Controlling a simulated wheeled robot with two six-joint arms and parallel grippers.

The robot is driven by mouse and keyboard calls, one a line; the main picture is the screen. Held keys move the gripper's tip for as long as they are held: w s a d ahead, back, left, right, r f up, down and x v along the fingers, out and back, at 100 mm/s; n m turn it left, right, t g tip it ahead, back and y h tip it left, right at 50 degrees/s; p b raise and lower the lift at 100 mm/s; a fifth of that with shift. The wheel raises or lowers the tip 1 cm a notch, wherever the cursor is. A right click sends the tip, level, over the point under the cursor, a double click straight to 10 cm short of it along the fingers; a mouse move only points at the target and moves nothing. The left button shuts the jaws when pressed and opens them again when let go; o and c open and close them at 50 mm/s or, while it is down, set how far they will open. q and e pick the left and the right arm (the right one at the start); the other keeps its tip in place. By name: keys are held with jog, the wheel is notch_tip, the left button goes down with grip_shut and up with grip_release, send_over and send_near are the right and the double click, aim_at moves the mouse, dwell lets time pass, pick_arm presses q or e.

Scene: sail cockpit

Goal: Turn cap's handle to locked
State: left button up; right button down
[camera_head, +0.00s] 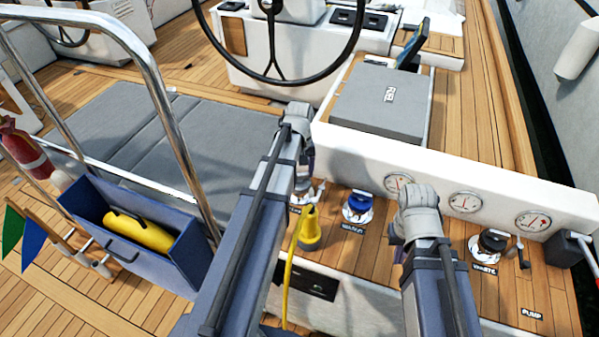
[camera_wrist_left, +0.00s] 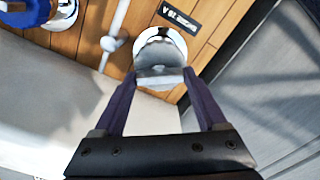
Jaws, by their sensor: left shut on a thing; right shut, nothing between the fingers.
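A round silver-grey deck cap (camera_wrist_left: 160,45) with a raised handle (camera_wrist_left: 159,78) sits in a pale collar on the wooden deck in the left wrist view. My left gripper (camera_wrist_left: 157,80) has its purple fingers on either side of this handle and is shut on it. In the head view my left gripper (camera_head: 304,168) reaches down over the same cap, and its arm hides much of the cap. My right gripper (camera_head: 398,254) is mostly behind its own arm, beside the blue cap, and holds nothing. Whether the handle is at locked cannot be read.
A blue cap (camera_head: 356,207) and a yellow plug with cable (camera_head: 310,232) stand close by. A black cap (camera_head: 491,242) is further right. A white wall with gauges (camera_head: 466,202) rises behind. A steel rail (camera_head: 165,100) and blue box (camera_head: 190,262) are at left.

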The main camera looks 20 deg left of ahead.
pick_arm(q)
jog(key=m, duration=0.3)
jog(key=shift+m, duration=2.1)
jog(key=o, duration=1.3)
jog(key=shift+r, duration=0.1)
notch_tip(320, 180, up, 8)
jog(key=p, duration=0.8)
